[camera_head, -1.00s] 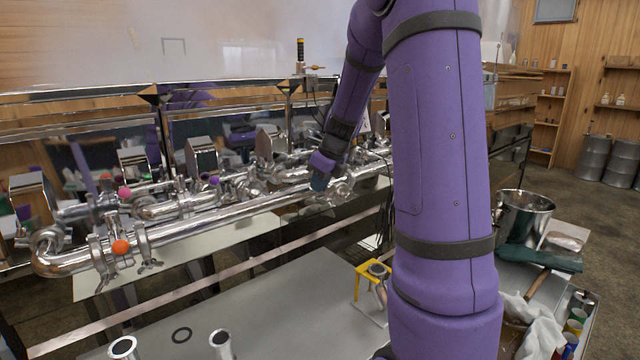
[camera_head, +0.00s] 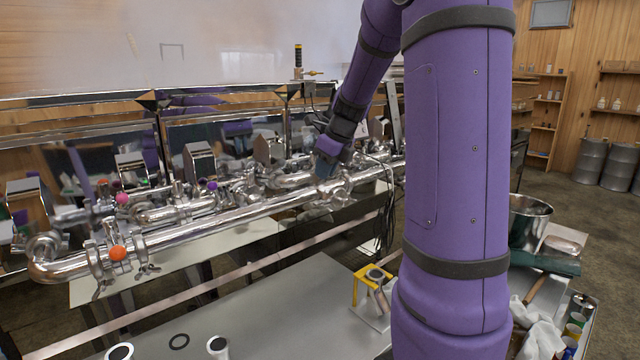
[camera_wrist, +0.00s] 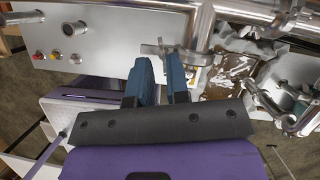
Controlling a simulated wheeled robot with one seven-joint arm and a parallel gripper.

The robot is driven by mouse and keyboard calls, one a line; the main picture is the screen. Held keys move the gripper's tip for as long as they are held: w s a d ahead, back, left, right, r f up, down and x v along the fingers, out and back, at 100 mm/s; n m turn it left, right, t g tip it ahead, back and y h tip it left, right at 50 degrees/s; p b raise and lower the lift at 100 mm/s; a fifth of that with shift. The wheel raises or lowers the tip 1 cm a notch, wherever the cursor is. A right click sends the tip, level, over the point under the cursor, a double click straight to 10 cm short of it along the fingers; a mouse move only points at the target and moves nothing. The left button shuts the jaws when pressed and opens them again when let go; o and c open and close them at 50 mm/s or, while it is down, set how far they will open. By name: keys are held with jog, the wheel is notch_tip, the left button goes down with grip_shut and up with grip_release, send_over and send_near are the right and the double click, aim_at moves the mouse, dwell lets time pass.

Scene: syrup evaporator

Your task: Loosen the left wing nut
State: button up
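A silver wing nut (camera_wrist: 158,48) shows in the wrist view beside a steel pipe clamp (camera_wrist: 201,28). It lies at or just beyond the tips of my gripper (camera_wrist: 160,62). The two blue fingers stand apart with a gap between them. I cannot tell whether either finger touches the nut. In the head view my gripper (camera_head: 327,165) is at the right part of the long steel pipe (camera_head: 215,224), and the nut there is too small to make out. Other clamps with wing-like handles (camera_head: 97,264) sit near an orange ball (camera_head: 117,254) at the pipe's left end.
A grey worktable (camera_head: 290,300) stands in front, with a yellow stand (camera_head: 368,276) and short tubes. Dark cables hang right of my gripper. A steel panel with buttons (camera_wrist: 100,38) and a steel-framed fixture (camera_wrist: 292,105) flank my fingers in the wrist view.

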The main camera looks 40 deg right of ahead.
aim_at(324, 191)
jog(key=shift+v, duration=2.25)
jog(key=shift+o, duration=0.2)
jog(key=o, duration=0.7)
jog(key=shift+a+f+n, duration=0.15)
jog(key=shift+a+n, duration=0.15)
jog(key=shift+n, duration=0.4)
jog(key=o, duration=0.5)
jog(key=a+n, duration=0.1)
jog(key=n, duration=0.1)
jog(key=n+g+h, duration=0.1)
jog(key=n, duration=0.2)
jog(key=a+n+g+h, duration=0.1)
jog(key=n, duration=0.2)
jog(key=shift+a+f, duration=0.35)
jog(key=shift+c, duration=0.2)
jog(key=f+n+h, duration=0.1)
jog(key=f+n, duration=0.2)
jog(key=w+d+f+n+h, duration=0.1)
jog(key=f+n, duration=0.1)
jog(key=f, duration=0.1)
jog(key=d+f+n+g+h, duration=0.1)
jog(key=f+n, duration=0.2)
jog(key=shift+w+d+n, duration=0.25)
jog(key=shift+w+n, duration=0.05)
jog(key=shift+w, duration=0.1)
